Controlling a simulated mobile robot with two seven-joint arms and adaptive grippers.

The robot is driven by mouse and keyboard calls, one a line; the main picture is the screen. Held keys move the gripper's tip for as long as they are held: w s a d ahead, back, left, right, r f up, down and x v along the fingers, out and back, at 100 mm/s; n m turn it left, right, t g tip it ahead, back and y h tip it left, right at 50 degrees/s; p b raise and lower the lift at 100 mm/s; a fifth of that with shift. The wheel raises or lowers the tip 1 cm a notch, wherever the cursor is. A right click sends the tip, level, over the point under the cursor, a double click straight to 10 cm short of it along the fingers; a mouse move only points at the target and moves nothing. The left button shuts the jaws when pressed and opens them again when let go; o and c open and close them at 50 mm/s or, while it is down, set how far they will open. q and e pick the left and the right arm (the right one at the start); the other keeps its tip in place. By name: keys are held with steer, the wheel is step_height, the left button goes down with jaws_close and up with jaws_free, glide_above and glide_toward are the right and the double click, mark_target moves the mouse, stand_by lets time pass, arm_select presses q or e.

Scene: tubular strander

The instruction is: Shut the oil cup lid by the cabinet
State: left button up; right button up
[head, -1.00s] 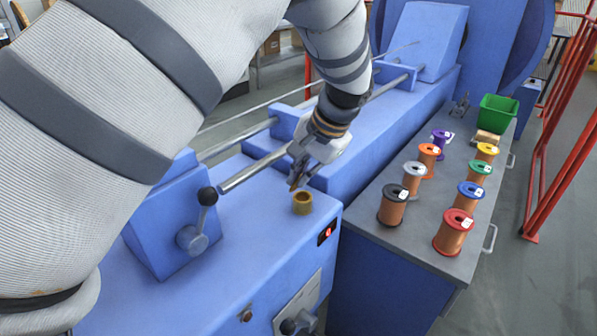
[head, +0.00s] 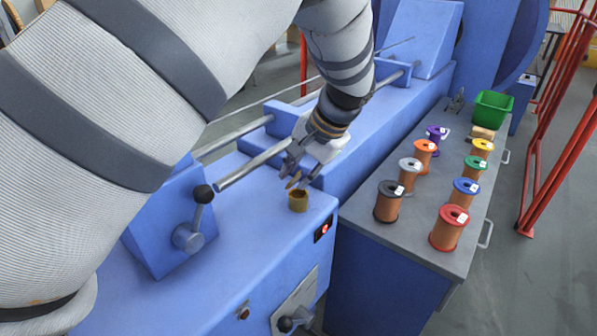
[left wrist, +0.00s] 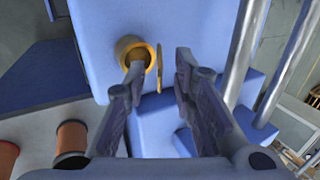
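The brass oil cup (head: 298,202) stands on the blue cabinet top near its right edge. In the left wrist view, the cup (left wrist: 133,48) shows its round mouth uncovered. Its lid (left wrist: 159,70) stands up on edge beside the mouth, seen as a thin brass strip. In the head view the lid (head: 294,181) shows just above the cup, partly among the fingers. My left gripper (head: 297,178) is open above the cup. In the left wrist view its fingers (left wrist: 160,62) are apart, one on each side of the lid, with no clear contact. My right gripper is not in view.
A black-knobbed lever (head: 203,195) is left of the cup, and steel rods (head: 254,164) run behind it. A grey-topped bench (head: 408,240) on the right holds several wire spools and a green bin (head: 493,107). The cabinet top in front of the cup is clear.

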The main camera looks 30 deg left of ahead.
arm_select(q)
steer(key=v, duration=1.2)
steer(key=shift+f, duration=0.1)
